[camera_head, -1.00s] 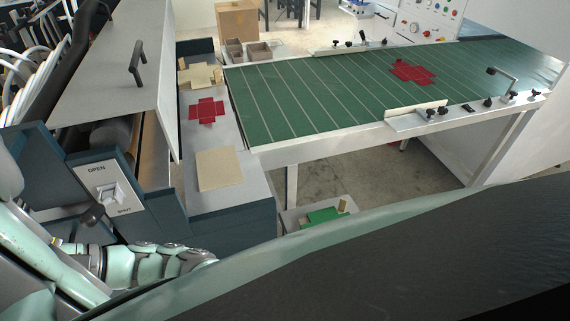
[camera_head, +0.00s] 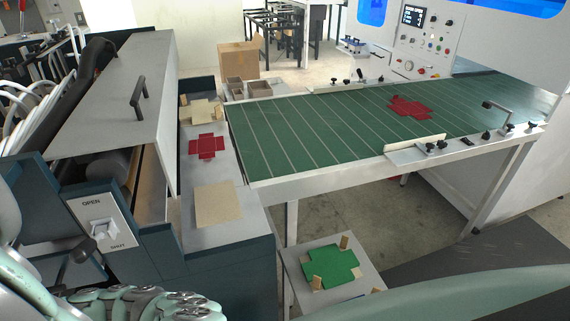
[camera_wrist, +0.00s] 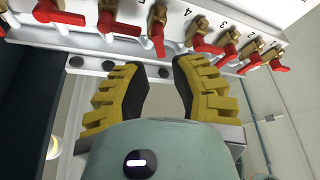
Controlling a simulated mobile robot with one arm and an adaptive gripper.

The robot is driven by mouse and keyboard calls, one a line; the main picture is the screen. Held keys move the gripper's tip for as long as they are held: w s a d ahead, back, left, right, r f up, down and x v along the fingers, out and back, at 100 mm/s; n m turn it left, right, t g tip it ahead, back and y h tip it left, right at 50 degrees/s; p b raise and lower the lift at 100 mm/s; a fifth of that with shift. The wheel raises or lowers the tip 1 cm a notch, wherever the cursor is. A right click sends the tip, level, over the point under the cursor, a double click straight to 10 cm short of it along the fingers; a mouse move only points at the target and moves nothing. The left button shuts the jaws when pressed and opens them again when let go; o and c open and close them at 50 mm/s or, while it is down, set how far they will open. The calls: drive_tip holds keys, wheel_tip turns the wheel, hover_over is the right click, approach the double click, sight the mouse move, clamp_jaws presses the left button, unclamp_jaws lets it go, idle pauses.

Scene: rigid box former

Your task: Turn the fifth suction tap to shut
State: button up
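In the wrist view a row of brass taps with red handles runs along a white rail at the top. The taps are not recognisable in the head view.
Two red handles at the left (camera_wrist: 60,14) lie more along the rail. In the head view a green striped conveyor table (camera_head: 290,120) carries a red blank. A low platform (camera_head: 345,292) holds a green blank. A grey machine with an OPEN switch (camera_head: 103,228) stands at left.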

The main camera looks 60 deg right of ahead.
drive_tip(key=shift+p+x, duration=0.75)
drive_tip(key=shift+x, duration=1.85)
drive_tip(key=shift+o, duration=0.2)
clamp_jaws()
drive_tip(key=shift+d, duration=0.1)
